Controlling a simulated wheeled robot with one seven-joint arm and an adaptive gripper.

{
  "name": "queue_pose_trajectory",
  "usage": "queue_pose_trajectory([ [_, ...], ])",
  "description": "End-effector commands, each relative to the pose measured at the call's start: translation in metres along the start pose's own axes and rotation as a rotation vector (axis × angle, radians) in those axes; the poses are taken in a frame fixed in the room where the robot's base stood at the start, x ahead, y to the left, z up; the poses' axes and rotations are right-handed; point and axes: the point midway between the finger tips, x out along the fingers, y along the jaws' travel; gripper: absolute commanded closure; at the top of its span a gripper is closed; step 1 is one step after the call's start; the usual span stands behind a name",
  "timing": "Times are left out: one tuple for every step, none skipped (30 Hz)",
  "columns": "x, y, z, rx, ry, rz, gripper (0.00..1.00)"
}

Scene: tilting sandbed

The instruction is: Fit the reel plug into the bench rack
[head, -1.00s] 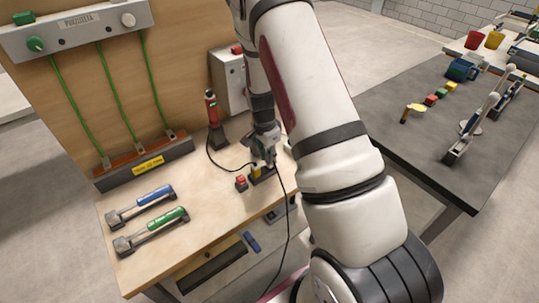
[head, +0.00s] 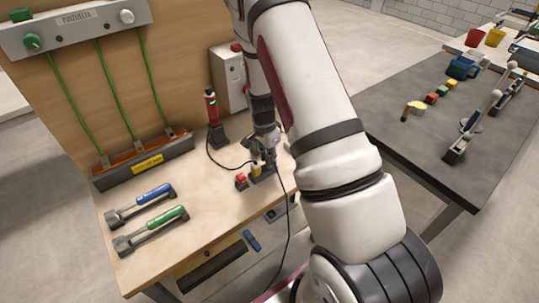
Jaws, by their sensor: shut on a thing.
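My gripper (head: 264,150) points down over the front right of the wooden bench, beside my white arm. It is shut on a small dark thing, which I take to be the reel plug; the fingers mostly hide it. A black cable hangs from there over the bench's front edge. Just below the gripper stands a small dark block (head: 262,178) with a yellow piece (head: 256,169) at it. This may be the bench rack. I cannot tell whether the held plug touches it.
A red button box (head: 241,181) sits left of the block. A red-and-black tool (head: 212,108) stands behind in a holder, a cable running from it. Blue (head: 155,191) and green (head: 163,222) handled tools lie left. A long rack (head: 115,176) with green cables stands at the back.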

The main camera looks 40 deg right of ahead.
Motion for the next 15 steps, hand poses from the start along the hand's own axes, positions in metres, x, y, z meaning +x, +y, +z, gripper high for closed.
queue_pose_trajectory([
  [0.0001, 0.0001, -0.0001, 0.0, 0.0, 0.0, 1.0],
  [0.0, 0.0001, -0.0001, 0.0, 0.0, 0.0, 1.0],
  [0.0, 0.0002, -0.0001, 0.0, 0.0, 0.0, 1.0],
  [0.0, 0.0002, -0.0001, 0.0, 0.0, 0.0, 1.0],
  [0.0, 0.0002, -0.0001, 0.0, 0.0, 0.0, 1.0],
  [-0.0001, 0.0002, -0.0001, 0.0, 0.0, 0.0, 1.0],
  [0.0, 0.0002, 0.0, 0.0, 0.0, 0.0, 1.0],
  [0.0, 0.0002, 0.0, 0.0, 0.0, 0.0, 1.0],
  [0.0002, 0.0002, 0.0, -0.001, 0.0, 0.0, 1.0],
  [0.0005, 0.0001, 0.0, -0.001, 0.0, 0.0, 1.0],
  [0.0008, 0.0001, 0.0001, 0.0, 0.0, 0.0, 1.0],
  [0.0014, 0.0001, 0.0001, 0.0, 0.0, 0.0, 1.0],
  [0.0019, 0.0, 0.0002, 0.0, 0.0, 0.0, 1.0],
  [0.0025, 0.0, 0.0002, 0.0, 0.0, 0.0, 1.0],
  [0.0034, -0.0001, 0.0003, 0.0, 0.0, 0.0, 1.0],
])
